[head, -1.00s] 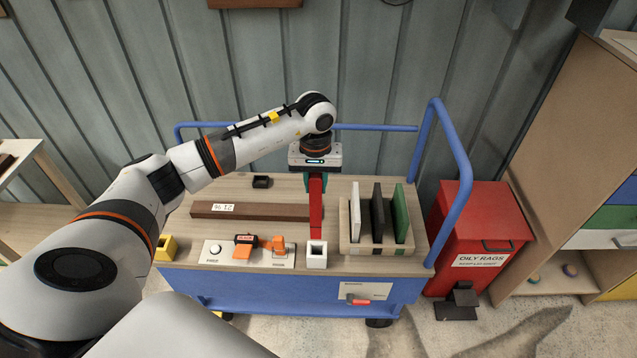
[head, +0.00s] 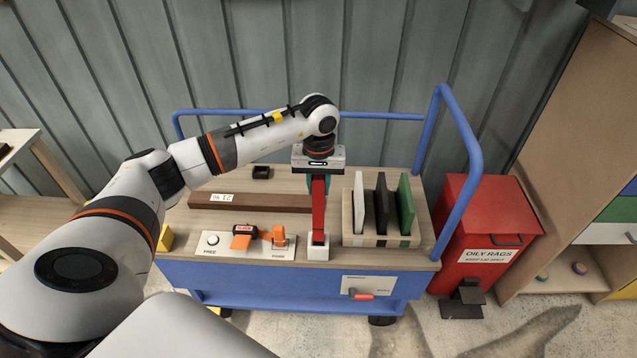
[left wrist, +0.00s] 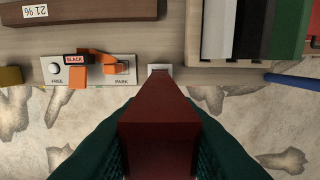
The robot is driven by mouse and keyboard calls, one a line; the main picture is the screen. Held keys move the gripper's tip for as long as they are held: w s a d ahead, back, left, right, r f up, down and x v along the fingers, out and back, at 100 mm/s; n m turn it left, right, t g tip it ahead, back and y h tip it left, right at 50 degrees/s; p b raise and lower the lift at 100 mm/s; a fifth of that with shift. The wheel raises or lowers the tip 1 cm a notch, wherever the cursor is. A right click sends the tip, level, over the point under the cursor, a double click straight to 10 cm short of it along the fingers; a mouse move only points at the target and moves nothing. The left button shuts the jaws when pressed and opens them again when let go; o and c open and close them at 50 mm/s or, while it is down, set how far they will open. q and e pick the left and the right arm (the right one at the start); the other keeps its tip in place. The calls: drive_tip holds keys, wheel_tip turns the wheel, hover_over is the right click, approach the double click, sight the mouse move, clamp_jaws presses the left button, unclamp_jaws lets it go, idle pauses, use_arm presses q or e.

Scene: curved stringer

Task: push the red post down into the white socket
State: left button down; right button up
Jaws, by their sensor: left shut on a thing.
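The red post (head: 319,212) hangs upright from my left gripper (head: 318,184), which is shut on its upper part with teal fingers. The white socket (head: 318,253) stands at the front edge of the cart top. The post's lower end meets the socket's mouth and covers the opening; how deep it sits inside is hidden. In the left wrist view, the red post (left wrist: 160,130) fills the middle between the teal fingers, and the white socket (left wrist: 159,68) shows just past its far end. My right gripper is not in view.
Left of the socket is a panel (head: 212,252) with an orange lever and a white button. Right of it, a wooden rack (head: 352,236) holds white, black and green plates. A brown bar (head: 275,203) lies behind. Blue rails (head: 466,150) edge the cart.

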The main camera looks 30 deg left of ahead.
sight(318, 204)
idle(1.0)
use_arm(q)
drive_tip(key=shift+f+b, duration=0.1)
drive_tip(key=shift+b, duration=0.6)
idle(0.6)
drive_tip(key=shift+f+b, duration=3)
drive_tip(key=shift+f, duration=0.45)
drive_tip(key=c, duration=1.1)
unclamp_jaws()
drive_tip(key=shift+o, duration=0.2)
drive_tip(key=shift+r, duration=0.15)
wheel_tip(318, 204, up, 12)
drive_tip(key=shift+f+b, duration=0.1)
drive_tip(key=shift+b, duration=0.4)
